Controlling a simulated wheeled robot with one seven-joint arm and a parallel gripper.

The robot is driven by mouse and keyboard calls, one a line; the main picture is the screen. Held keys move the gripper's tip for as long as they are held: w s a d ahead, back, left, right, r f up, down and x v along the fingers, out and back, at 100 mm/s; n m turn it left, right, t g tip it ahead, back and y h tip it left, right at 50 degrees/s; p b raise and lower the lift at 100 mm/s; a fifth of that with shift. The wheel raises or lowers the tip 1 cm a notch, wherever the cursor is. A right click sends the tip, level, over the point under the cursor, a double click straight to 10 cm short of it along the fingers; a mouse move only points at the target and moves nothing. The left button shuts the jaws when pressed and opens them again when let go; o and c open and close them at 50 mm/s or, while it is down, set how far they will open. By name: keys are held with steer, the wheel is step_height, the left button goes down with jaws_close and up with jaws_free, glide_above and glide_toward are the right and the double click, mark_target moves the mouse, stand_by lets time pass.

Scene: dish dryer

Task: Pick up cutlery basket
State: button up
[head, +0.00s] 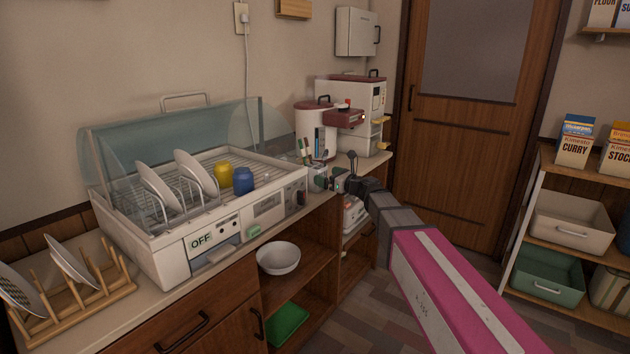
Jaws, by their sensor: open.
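The cutlery basket (317,184) appears to be the small pale holder on the counter just right of the dish dryer (182,246). Upright dark and green handles (304,152) rise from or beside it. My gripper (337,179) reaches in from the right at about the basket's height, close to its right side. My gripper is open and looks small here. I cannot tell whether its fingers touch the basket or stand around it. My wrist hides part of the counter behind it.
The dryer's clear lid is raised; plates (157,188), a yellow cup (223,174) and a blue cup (243,181) stand inside. A rice-cooker-like white appliance (313,121) stands behind the basket. A wooden plate rack (105,291) is at left. A white bowl (278,257) sits below.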

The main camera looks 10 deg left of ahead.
steer(key=shift+x, duration=2.75)
steer(key=shift+s+r, duration=0.15)
steer(key=c, duration=1)
